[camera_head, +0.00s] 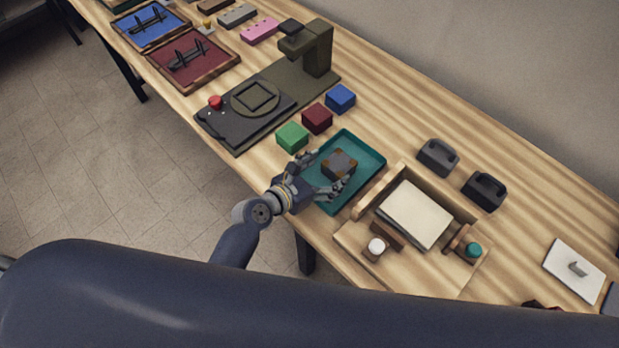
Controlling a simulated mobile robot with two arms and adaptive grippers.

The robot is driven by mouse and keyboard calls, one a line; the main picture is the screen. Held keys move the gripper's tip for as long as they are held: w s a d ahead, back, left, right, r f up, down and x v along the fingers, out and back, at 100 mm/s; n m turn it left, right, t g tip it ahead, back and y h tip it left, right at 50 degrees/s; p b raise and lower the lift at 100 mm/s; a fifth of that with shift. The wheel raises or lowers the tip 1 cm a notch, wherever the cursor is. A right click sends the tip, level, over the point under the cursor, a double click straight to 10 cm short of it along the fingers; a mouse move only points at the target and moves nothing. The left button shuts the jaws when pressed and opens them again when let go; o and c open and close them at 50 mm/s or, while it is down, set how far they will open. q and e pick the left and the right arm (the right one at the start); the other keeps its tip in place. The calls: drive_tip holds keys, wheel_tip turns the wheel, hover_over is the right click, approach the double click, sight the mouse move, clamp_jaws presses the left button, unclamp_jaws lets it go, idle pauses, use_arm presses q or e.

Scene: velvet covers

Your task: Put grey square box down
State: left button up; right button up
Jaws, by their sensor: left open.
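The grey square box (340,163), with brownish corners, sits in the teal tray (368,151) on the long wooden table. My left gripper (333,175) is over the near left part of the tray. Its fingers are open, spread on the near and left sides of the box. I cannot tell whether a fingertip touches it. My right gripper is not in view.
Green (292,137), dark red (317,118) and blue (340,98) boxes stand just behind the tray. A dark press-like machine (313,50) with a red button is beyond them. A wooden fixture (352,238) with a cream pad is right of the tray. Two black handled blocks (437,157) stand behind it.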

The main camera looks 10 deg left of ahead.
use_arm(q)
drive_tip(key=v, duration=0.7)
drive_tip(key=shift+w+f, duration=0.1)
